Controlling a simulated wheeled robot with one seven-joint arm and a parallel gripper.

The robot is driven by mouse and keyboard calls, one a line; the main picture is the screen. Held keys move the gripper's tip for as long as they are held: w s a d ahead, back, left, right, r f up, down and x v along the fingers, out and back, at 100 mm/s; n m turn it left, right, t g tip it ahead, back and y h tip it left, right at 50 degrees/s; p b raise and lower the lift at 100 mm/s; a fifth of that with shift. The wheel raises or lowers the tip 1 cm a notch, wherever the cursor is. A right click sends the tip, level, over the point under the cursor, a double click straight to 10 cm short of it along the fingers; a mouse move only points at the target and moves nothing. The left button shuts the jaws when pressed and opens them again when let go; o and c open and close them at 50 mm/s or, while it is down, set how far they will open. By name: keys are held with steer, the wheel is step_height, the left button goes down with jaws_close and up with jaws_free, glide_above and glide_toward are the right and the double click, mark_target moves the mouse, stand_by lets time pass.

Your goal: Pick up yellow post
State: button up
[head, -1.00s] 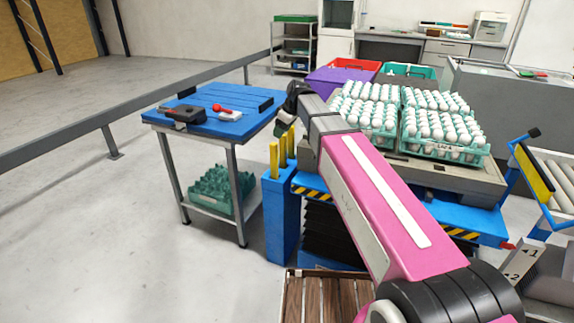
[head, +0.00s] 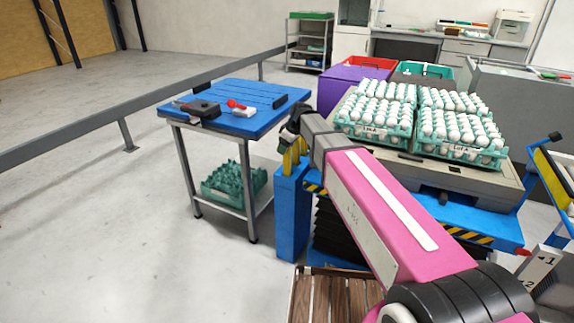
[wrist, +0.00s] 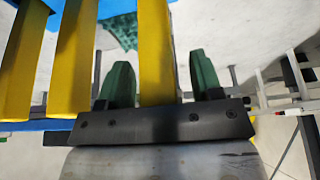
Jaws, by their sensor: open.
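Several yellow posts stand in the blue stand (head: 292,215) beside the lift table; my gripper partly hides them in the head view. In the wrist view three posts show: the left post (wrist: 22,62), the middle post (wrist: 75,60) and the right post (wrist: 155,45). My gripper (wrist: 161,78) is open, with one green finger on each side of the right post. Gaps show between both fingers and the post. In the head view my gripper (head: 294,142) is low over the top of the stand.
Egg trays (head: 370,134) full of white eggs rest on the lift table (head: 460,190) to the right. A blue-topped workbench (head: 235,100) with tools stands to the left, a green tray (head: 228,185) on its lower shelf. Open floor lies at the left.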

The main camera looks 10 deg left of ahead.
steer(key=shift+a+f, duration=0.1)
steer(key=shift+f, duration=0.15)
jaws_close()
steer(key=shift+r, duration=0.1)
